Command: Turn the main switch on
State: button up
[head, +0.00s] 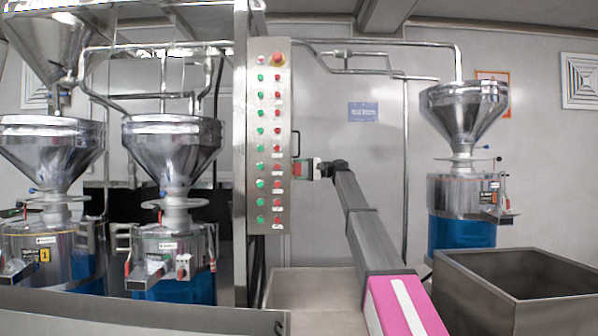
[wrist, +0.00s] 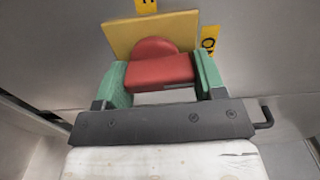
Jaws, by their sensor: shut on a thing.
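The main switch is a red knob (wrist: 158,68) on a yellow square plate (wrist: 182,28) in the wrist view. My gripper (wrist: 163,80) has its green finger pads on either side of the red knob and is shut on it. The plate looks tilted in the wrist view. Yellow labels (wrist: 209,38) with black marks lie at the plate's top and right; their lettering is cut off or too small to read. In the head view my gripper is at the right side of the control panel (head: 285,215), where the switch is mostly hidden.
The panel's front has rows of green and red buttons and a red knob (head: 278,58) at the top. Grinders with steel hoppers stand left (head: 172,150) and right (head: 464,110). An open steel bin (head: 515,298) is at lower right. Pipes run along the wall.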

jog(key=shift+m, duration=0.4)
jog(key=o, duration=0.9)
jog(key=d, duration=1.1)
